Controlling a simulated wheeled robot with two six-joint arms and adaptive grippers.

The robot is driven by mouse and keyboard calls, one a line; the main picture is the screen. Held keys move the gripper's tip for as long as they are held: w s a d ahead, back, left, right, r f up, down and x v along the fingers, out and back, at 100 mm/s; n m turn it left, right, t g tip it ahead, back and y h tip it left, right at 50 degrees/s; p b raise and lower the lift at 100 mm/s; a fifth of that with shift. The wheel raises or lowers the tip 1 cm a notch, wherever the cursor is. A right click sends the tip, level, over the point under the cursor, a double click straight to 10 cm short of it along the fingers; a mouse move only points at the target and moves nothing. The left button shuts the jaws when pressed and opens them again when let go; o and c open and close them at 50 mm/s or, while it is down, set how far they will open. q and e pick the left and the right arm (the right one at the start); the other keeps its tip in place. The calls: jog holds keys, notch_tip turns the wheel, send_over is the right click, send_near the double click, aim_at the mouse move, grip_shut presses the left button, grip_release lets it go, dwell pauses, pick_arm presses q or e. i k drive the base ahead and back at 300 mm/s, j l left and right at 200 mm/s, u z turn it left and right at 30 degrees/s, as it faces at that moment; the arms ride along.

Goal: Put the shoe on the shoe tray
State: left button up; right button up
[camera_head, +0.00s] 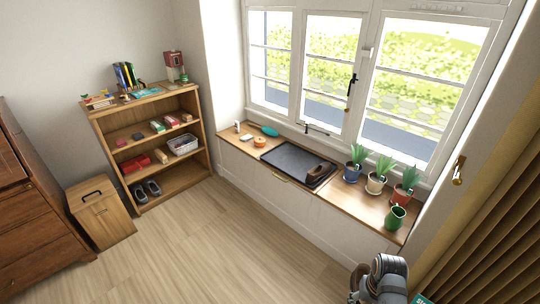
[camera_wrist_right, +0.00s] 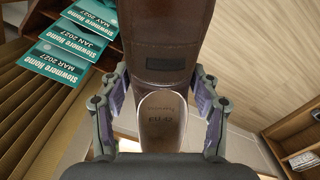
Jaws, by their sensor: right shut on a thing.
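My right gripper (camera_wrist_right: 160,108) is shut on a brown leather shoe (camera_wrist_right: 166,28), one finger on each side of it near its opening. The dark shoe tray (camera_head: 285,163) lies on the window bench. Another brown shoe (camera_head: 320,173) is at the tray's right end; the tray's left and middle are bare. My left gripper is in neither view.
Potted plants (camera_head: 376,184) and a green mug (camera_head: 396,217) stand on the bench right of the tray. An orange round item (camera_head: 260,142) is left of it. A filled bookcase (camera_head: 137,200) stands at the back left. Teal magazines (camera_wrist_right: 78,45) show in the wrist view. The floor is clear.

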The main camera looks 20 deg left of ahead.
aim_at(303, 164)
jog(key=i+j+u, duration=0.2)
jog(key=i, duration=0.35)
jog(key=i+j+u, duration=0.2)
jog(key=i+j, duration=0.15)
jog(key=i, duration=0.2)
jog(key=i+j+u, duration=0.2)
jog(key=i, duration=0.35)
jog(key=i+l, duration=0.2)
jog(key=l, duration=0.15)
jog(key=i+l+u, duration=0.1)
jog(key=l, duration=0.25)
jog(key=i+l, duration=0.25)
jog(key=l, duration=0.15)
jog(key=i+l, duration=0.15)
jog(key=l, duration=0.2)
jog(key=u, duration=0.05)
